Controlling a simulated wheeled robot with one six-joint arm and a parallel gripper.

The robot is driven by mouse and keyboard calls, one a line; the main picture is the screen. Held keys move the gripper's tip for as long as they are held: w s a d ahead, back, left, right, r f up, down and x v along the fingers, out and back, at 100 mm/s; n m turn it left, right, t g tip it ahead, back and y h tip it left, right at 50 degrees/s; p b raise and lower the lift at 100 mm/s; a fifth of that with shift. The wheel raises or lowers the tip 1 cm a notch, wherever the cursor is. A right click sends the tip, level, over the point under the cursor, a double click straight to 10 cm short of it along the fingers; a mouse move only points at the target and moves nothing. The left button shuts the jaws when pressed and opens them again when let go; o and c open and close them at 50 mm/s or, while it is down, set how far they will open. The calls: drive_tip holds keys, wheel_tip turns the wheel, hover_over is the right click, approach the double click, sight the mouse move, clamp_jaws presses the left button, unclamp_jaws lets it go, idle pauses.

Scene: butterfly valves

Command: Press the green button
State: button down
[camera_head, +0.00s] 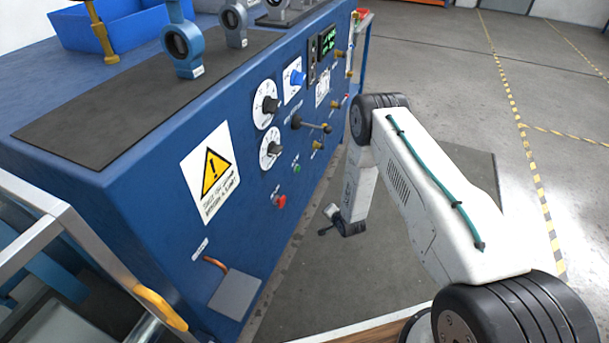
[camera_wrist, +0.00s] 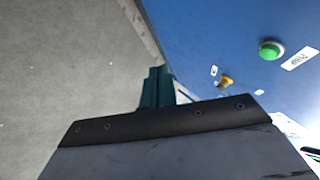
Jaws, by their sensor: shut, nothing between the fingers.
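The green button (camera_head: 296,168) is a small round knob on the blue front panel of the bench, above and right of a red button (camera_head: 280,202). In the wrist view the green button (camera_wrist: 270,49) shows at the upper right, domed in a light ring. My gripper (camera_head: 327,220) is in front of the panel, lower and to the right of the green button, apart from it. In the wrist view its teal fingers (camera_wrist: 157,86) are together and empty, left of the button. A dark bracket hides part of the fingers.
Dials, a blue switch, a lever (camera_head: 312,125) and brass fittings crowd the blue panel (camera_head: 150,210) around the button. A grey box (camera_head: 235,293) juts out lower on the panel. The grey floor right of the bench is open.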

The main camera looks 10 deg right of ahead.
drive_tip(key=w+a+r+m+t+y, duration=0.1)
drive_tip(key=w+r+m+t, duration=0.4)
drive_tip(key=r+t, duration=0.3)
drive_tip(key=shift+a+y, duration=0.15)
drive_tip(key=shift+y, duration=0.15)
drive_tip(key=shift+w, duration=0.1)
approach(298, 169)
drive_tip(key=w+d+f, duration=0.1)
drive_tip(key=w+d, duration=0.3)
drive_tip(key=w, duration=0.1)
drive_tip(key=shift+w+a+f, duration=0.1)
drive_tip(key=shift+w+a, duration=0.55)
drive_tip(key=shift+a, duration=0.2)
drive_tip(key=shift+w+a+f, duration=0.1)
drive_tip(key=shift+w+a, duration=0.55)
drive_tip(key=shift+a, duration=0.25)
drive_tip(key=shift+a, duration=0.1)
